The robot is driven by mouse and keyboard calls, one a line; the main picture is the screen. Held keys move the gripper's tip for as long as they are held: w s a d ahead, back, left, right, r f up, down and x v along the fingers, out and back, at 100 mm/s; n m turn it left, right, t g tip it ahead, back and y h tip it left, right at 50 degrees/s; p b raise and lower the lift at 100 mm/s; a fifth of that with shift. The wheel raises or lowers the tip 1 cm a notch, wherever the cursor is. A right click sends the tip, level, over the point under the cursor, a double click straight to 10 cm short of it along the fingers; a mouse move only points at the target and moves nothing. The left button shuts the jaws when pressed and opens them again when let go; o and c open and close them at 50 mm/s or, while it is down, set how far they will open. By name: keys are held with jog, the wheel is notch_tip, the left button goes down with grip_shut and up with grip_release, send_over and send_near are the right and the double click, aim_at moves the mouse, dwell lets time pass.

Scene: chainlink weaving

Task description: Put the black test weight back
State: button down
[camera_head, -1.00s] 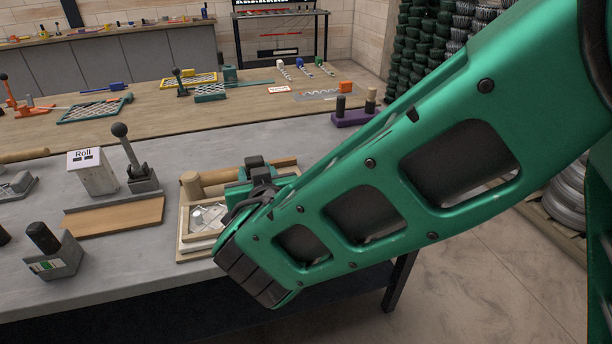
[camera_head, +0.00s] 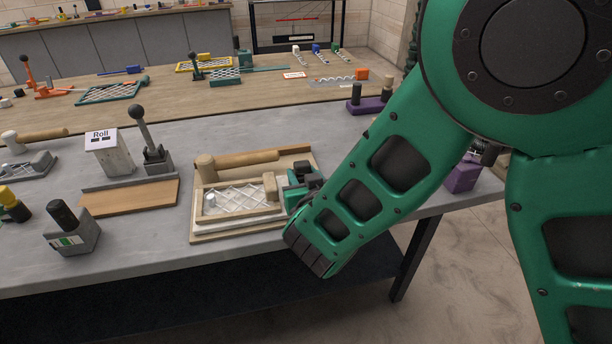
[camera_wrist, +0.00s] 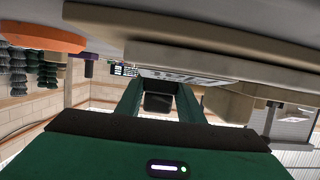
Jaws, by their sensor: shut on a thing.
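My gripper (camera_head: 304,182) is low over the right end of a wooden tray with a piece of wire mesh, on the grey bench. In the wrist view my gripper (camera_wrist: 158,100) has its two green fingers on either side of a dark block (camera_wrist: 158,103), apparently the black test weight. Its lower end and the fingertips are hard to make out. A black cylinder (camera_head: 62,214) stands in a grey holder (camera_head: 78,240) at the bench's left front.
The wooden tray (camera_head: 215,236) carries a wooden mallet (camera_head: 240,163) and mesh. Left of it are a wooden board (camera_head: 130,198), a lever tool (camera_head: 150,150) and a block labelled Roll (camera_head: 105,152). A purple block (camera_head: 462,176) shows at right.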

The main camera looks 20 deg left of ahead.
dwell(0.3)
jog(key=c, duration=1.2)
grip_release()
jog(key=shift+f, duration=0.15)
jog(key=shift+s+d+r, duration=0.1)
jog(key=shift+s+r, duration=0.1)
jog(key=v, duration=1.1)
jog(key=shift+s+d+r, duration=0.15)
jog(key=shift+s+d, duration=0.05)
